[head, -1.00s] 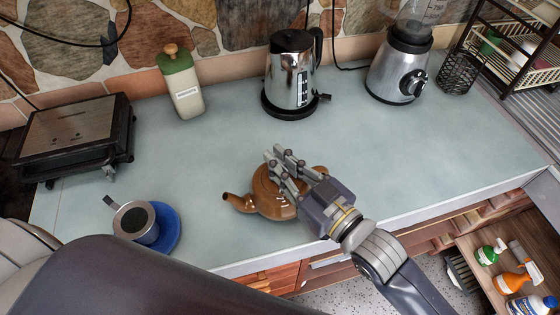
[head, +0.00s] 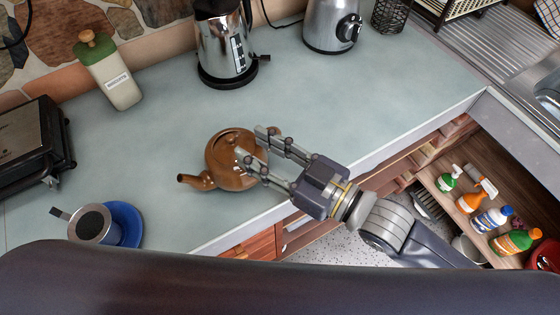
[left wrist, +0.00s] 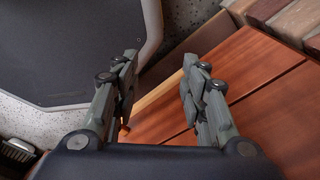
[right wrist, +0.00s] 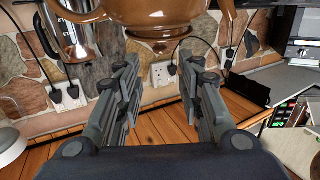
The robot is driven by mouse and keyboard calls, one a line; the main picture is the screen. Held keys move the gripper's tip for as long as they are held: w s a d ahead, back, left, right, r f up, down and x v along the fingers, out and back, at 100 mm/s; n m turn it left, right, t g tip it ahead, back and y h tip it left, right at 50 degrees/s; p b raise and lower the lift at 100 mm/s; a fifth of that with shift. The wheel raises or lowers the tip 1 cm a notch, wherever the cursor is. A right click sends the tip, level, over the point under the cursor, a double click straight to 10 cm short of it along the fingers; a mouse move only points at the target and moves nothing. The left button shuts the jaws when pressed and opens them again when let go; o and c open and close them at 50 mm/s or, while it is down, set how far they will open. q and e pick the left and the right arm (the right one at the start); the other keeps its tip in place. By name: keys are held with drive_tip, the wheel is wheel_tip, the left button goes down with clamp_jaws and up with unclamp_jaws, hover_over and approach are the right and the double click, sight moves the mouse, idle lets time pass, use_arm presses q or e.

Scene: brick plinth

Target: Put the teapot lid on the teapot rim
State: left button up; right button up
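The brown teapot (head: 222,168) stands upright on the counter in the middle of the head view, spout to the left. The teapot lid (head: 230,139) is on its top, over the rim; its knob also shows at the top of the right wrist view (right wrist: 160,47), where the scene looks inverted. Whether it sits fully flush is hard to tell. My right gripper (head: 251,142) is open and empty beside the teapot's right side, its fingers partly overlapping the teapot in the head view. My left gripper (left wrist: 160,62) is open and empty near wooden cabinet fronts, outside the head view.
A cup on a blue saucer (head: 128,222) stands left of the teapot. Behind are a steel kettle (head: 225,45), a blender (head: 331,22) and a green-topped bottle (head: 112,75). A dark grill (head: 30,150) is at the left.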

drive_tip(key=shift+b+v, duration=0.45)
drive_tip(key=shift+v, duration=1.9)
